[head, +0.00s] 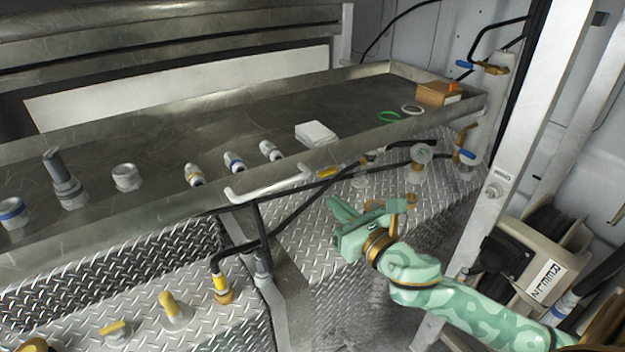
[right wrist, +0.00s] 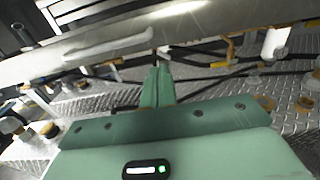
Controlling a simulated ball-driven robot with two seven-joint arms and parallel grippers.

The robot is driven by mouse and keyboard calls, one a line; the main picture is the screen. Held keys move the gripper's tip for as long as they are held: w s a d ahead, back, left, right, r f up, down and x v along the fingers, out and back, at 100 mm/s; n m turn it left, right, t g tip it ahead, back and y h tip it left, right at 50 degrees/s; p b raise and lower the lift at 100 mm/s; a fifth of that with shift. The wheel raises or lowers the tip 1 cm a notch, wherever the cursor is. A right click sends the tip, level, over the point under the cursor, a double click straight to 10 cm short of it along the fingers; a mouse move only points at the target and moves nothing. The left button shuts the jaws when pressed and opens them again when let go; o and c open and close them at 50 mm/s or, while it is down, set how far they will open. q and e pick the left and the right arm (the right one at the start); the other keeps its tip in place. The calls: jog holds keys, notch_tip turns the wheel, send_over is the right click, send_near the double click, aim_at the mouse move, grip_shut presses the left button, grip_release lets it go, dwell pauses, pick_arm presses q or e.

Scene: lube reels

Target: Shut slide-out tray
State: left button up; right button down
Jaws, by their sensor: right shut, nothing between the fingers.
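The slide-out tray (head: 222,160) is a long grey metal tray with a raised rim, pulled out over the diamond-plate deck. A pale handle (head: 270,184) is on its front edge; the handle also shows in the right wrist view (right wrist: 122,46). My right gripper (head: 338,220) is shut and empty, below and to the right of the handle, apart from it. In the right wrist view its closed fingers (right wrist: 157,86) point toward the tray's front wall (right wrist: 190,35). My left gripper is not in view.
On the tray are several fittings (head: 127,177), a white pad (head: 315,133), a green ring (head: 389,115) and a cardboard box (head: 438,93). Below are hoses (head: 300,205) and yellow-handled valves (head: 172,305). A metal post (head: 497,185) and a reel (head: 545,230) stand to the right.

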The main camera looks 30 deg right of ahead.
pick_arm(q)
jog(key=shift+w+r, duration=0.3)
pick_arm(e)
jog(key=w, duration=0.9)
jog(key=shift+w+a, duration=0.35)
jog(key=shift+w, duration=0.05)
